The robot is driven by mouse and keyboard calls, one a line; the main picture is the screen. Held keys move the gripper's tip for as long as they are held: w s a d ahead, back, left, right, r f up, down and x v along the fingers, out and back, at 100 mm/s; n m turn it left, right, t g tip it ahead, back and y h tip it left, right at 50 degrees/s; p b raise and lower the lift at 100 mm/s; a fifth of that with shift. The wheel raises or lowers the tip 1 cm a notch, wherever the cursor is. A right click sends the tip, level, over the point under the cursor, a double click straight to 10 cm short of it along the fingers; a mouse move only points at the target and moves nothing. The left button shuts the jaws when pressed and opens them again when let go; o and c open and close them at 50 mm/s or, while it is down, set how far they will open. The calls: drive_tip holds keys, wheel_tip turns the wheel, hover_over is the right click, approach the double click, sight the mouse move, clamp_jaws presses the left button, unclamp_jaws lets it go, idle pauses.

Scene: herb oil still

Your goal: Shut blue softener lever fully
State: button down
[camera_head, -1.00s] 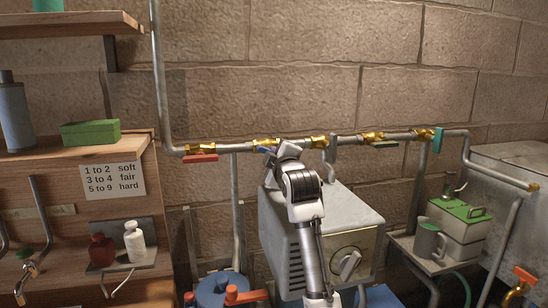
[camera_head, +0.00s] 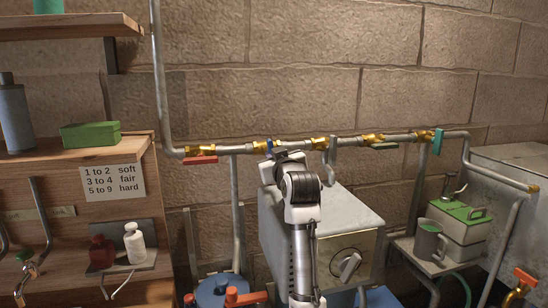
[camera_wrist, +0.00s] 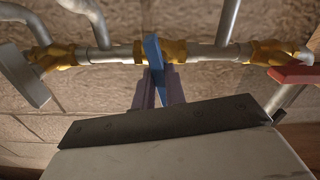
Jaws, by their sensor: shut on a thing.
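The blue softener lever (camera_head: 269,146) sits on a brass valve in the wall pipe, mostly hidden behind my gripper (camera_head: 274,154) in the head view. In the wrist view the blue lever (camera_wrist: 155,58) points across the pipe, roughly at a right angle to it. My gripper (camera_wrist: 159,88) is shut on the lever, with one dark finger on each side. The brass valve body (camera_wrist: 172,52) shows behind the lever. The exact angle of the lever is hard to judge in the head view.
A grey box with a dial (camera_head: 330,210) stands below, close to my arm.

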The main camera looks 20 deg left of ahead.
drive_tip(key=shift+m, duration=1.5)
drive_tip(key=c, duration=1.5)
unclamp_jaws()
drive_tip(key=shift+o, duration=0.2)
drive_tip(key=shift+s+d, duration=0.1)
drive_tip(key=b+v, duration=0.5)
drive_tip(key=v, duration=0.8)
drive_tip(key=shift+s+d, duration=0.2)
drive_tip(key=shift+s, duration=0.05)
